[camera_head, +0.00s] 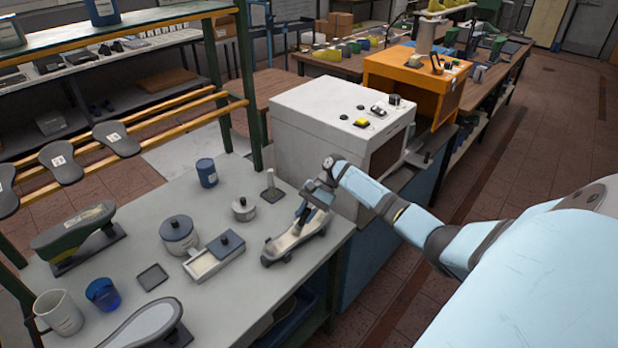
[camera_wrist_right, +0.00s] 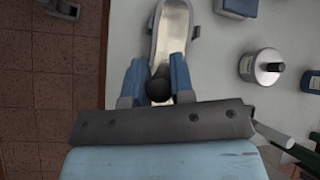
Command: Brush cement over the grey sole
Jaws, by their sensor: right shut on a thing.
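My right gripper (camera_head: 318,190) is over the right end of the grey table. In the right wrist view its two blue fingers (camera_wrist_right: 158,62) are closed around a dark, round-ended handle (camera_wrist_right: 159,88), seen nearly end-on. What the handle leads to is hidden. Just below is a long pale trough-like piece (camera_head: 292,243) on a dark base; it also shows in the right wrist view (camera_wrist_right: 172,28). A grey sole (camera_head: 143,324) faces up at the front left, partly cut off by the frame edge. My left gripper is not in view.
A lidded grey pot (camera_head: 178,234), an open pale tray (camera_head: 203,264), a small metal pot (camera_head: 243,209), blue cups, a pale beaker (camera_head: 59,312) and a green last (camera_head: 74,233) stand on the table. A white machine (camera_head: 318,125) stands behind. Loose soles hang on the left rack.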

